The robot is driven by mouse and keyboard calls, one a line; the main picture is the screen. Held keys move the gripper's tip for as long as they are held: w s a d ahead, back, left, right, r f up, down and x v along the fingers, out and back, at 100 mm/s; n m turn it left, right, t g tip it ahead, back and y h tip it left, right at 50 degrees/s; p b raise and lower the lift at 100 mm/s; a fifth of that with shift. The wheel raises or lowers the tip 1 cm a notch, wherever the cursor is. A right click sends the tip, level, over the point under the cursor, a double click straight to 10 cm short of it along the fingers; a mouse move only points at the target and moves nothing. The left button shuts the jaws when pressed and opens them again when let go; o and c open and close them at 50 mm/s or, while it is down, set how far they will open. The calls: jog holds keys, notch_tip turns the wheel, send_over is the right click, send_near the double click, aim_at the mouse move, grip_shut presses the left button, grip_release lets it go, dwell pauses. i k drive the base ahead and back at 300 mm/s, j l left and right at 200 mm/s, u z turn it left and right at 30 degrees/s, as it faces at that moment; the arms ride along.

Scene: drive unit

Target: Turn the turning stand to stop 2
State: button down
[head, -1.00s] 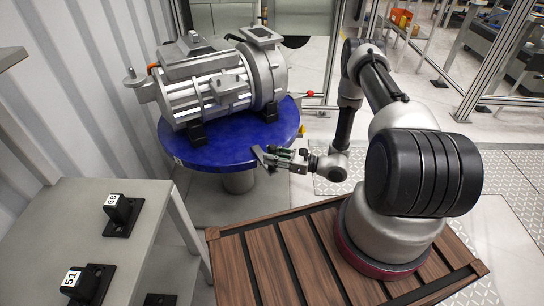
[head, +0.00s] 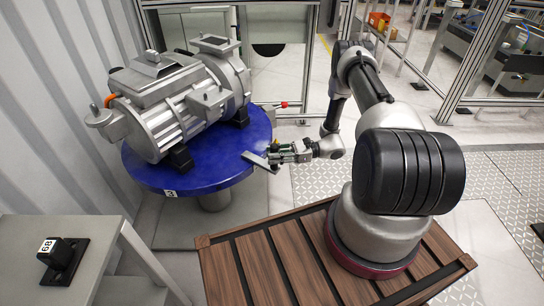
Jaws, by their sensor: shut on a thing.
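The turning stand has a round blue top (head: 215,172) on a grey post, with a large grey drive unit (head: 175,100) on it. A small white label (head: 170,193) sits on the front rim; its number is too small to read surely. My gripper (head: 272,157) is at the right front rim, shut on a flat grey bar (head: 255,160) that overlaps the edge of the top. Whether the bar is fixed to the stand is too small to tell. A yellow-tipped part (head: 275,143) is right behind my gripper. A red-knobbed lever (head: 284,104) sticks out behind the stand.
A grey table (head: 55,228) with a black block marked 68 (head: 62,255) is at the front left. A corrugated wall (head: 60,100) is close on the left. Metal frame posts (head: 480,70) stand behind. Patterned floor (head: 480,180) is clear on the right.

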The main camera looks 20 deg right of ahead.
aim_at(193, 129)
jog(key=i+l, duration=0.75)
jog(key=l, duration=0.15)
